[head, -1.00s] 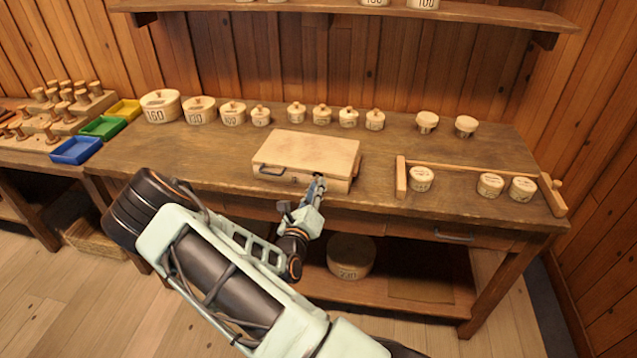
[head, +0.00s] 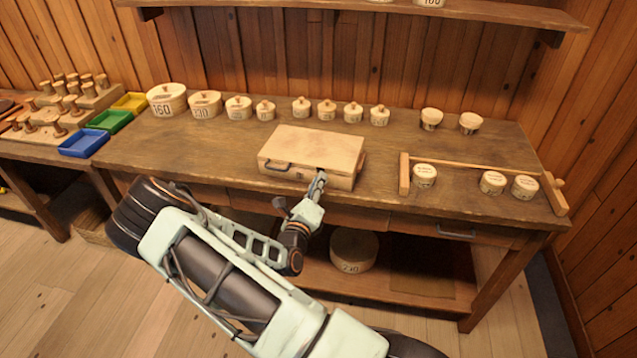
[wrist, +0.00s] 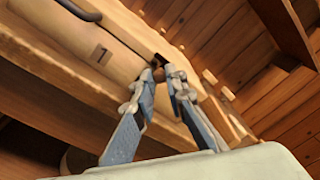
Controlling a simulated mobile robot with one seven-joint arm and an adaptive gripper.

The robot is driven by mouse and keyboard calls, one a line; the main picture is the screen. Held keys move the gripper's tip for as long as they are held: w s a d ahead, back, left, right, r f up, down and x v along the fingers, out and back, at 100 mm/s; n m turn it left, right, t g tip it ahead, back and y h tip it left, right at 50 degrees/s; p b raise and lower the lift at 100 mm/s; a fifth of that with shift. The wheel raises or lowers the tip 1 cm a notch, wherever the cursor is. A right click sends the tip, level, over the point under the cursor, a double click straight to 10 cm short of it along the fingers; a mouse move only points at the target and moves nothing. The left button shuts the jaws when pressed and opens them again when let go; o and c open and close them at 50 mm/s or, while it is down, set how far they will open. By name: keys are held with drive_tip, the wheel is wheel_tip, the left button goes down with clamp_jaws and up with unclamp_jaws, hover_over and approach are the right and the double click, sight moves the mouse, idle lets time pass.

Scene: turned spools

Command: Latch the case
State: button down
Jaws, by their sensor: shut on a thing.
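The pale wooden case (head: 312,149) lies with its lid down on the workbench. Its dark handle (head: 275,167) is on the front face, left of my gripper. My gripper (head: 320,177) is at the right part of the case's front. In the wrist view, the fingertips (wrist: 164,72) are closed in on a small dark latch (wrist: 159,60) at the case's front edge. The fingers hide part of the latch, so I cannot tell its exact position. A small "1" marks the front face, between handle and fingers.
The workbench (head: 225,165) carries a row of lidded round boxes (head: 205,105) behind the case. A wooden rail frame (head: 475,170) with round boxes stands to the right. Coloured trays (head: 84,143) are at left. A shelf (head: 400,12) hangs above.

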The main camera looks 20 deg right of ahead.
drive_tip(key=c, duration=1.9)
unclamp_jaws()
drive_tip(key=shift+c, duration=0.2)
drive_tip(key=v, duration=1.2)
drive_tip(key=shift+r, duration=0.1)
